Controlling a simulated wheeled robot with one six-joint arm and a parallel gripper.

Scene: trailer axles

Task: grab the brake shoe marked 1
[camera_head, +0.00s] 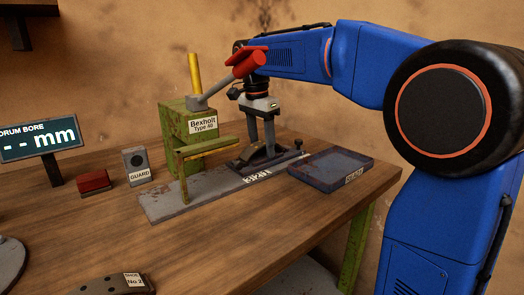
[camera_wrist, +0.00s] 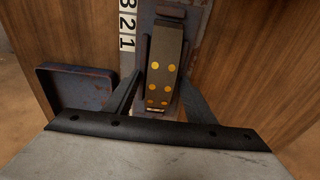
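A dark curved brake shoe (camera_wrist: 164,65) with several yellow rivets sits in a cradle on the grey rail plate in the wrist view. It shows in the head view as a dark block (camera_head: 262,154) under my gripper. I cannot read a mark on it. My gripper (camera_head: 261,145) points down over it, and its fingers (camera_wrist: 161,77) straddle the shoe. They look open, with a small gap at least on the left. Another shoe (camera_head: 108,286), labelled "SHOE No 2", lies at the table's front edge, partly cut off.
A blue-grey tray (camera_head: 330,171) stands right of the rail plate (camera_head: 165,207). The green Bexholt press (camera_head: 187,130) with a red-handled lever stands close left of my gripper. A guard box (camera_head: 136,160) and red block (camera_head: 94,180) are further left. The front table is mostly clear.

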